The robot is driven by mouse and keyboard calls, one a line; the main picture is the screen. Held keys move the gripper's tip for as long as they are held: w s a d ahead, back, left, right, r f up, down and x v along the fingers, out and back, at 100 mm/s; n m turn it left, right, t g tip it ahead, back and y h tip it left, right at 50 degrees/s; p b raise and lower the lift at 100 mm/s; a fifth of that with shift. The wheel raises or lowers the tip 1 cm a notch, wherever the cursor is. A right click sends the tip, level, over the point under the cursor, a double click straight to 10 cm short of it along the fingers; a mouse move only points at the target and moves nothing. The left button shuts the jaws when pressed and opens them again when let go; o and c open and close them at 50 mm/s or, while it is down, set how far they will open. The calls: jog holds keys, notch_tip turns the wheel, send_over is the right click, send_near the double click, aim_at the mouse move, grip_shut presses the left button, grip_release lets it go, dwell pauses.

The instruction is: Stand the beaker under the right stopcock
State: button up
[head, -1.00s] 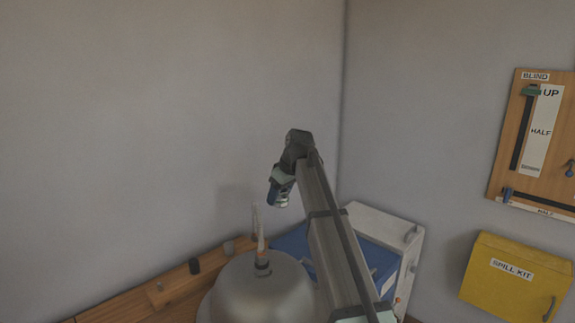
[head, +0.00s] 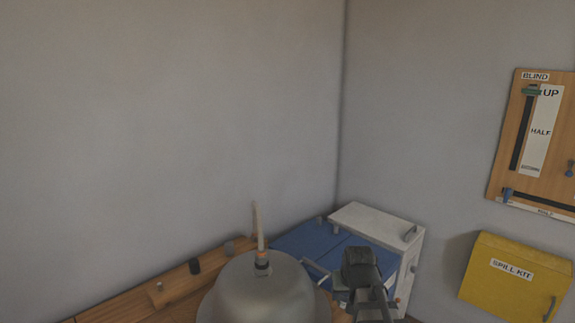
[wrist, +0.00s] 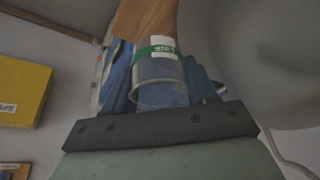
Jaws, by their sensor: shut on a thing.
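The beaker (wrist: 158,80) is clear, with a green band and a white label. In the wrist view it sits between the blue fingers of my gripper (wrist: 160,72), which is shut on it. Its open rim faces the wrist camera. In the head view my wrist (head: 360,268) is low, just right of the metal dome of the still (head: 262,290); fingers and beaker cannot be made out there. The right stopcock cannot be made out in either view.
The large grey rounded body (wrist: 275,60) is close on the right in the wrist view. A blue-topped surface (head: 325,248) and white cabinet (head: 375,222) stand behind my wrist. A wooden ledge with small knobs (head: 194,265) runs left. A yellow spill kit box (head: 510,275) hangs right.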

dwell(0.4)
jog(key=shift+n+y, duration=0.3)
jog(key=shift+n, duration=0.4)
jog(key=w+a+r, duration=0.1)
jog(key=a+r, duration=0.3)
jog(key=w+a+r, duration=0.2)
jog(key=a+r, duration=0.3)
jog(key=w+a+r, duration=0.2)
jog(key=a+r, duration=0.2)
jog(key=r, duration=0.1)
jog(key=shift+w+a+r, duration=0.1)
jog(key=shift+w+a, duration=0.15)
jog(key=shift+a, duration=0.1)
jog(key=a+r, duration=0.7)
jog(key=a+n+y, duration=0.1)
jog(key=a+n, duration=0.2)
jog(key=a, duration=0.7)
jog(key=s+a+f+n+g+y, duration=0.15)
jog(key=a+f+n, duration=0.35)
jog(key=a+f, duration=1.45)
jog(key=shift+w+d+f, duration=0.1)
jog(key=shift+f, duration=2.4)
jog(key=shift+w+d+f, duration=0.1)
jog(key=shift+f, duration=2.35)
jog(key=shift+f, duration=0.1)
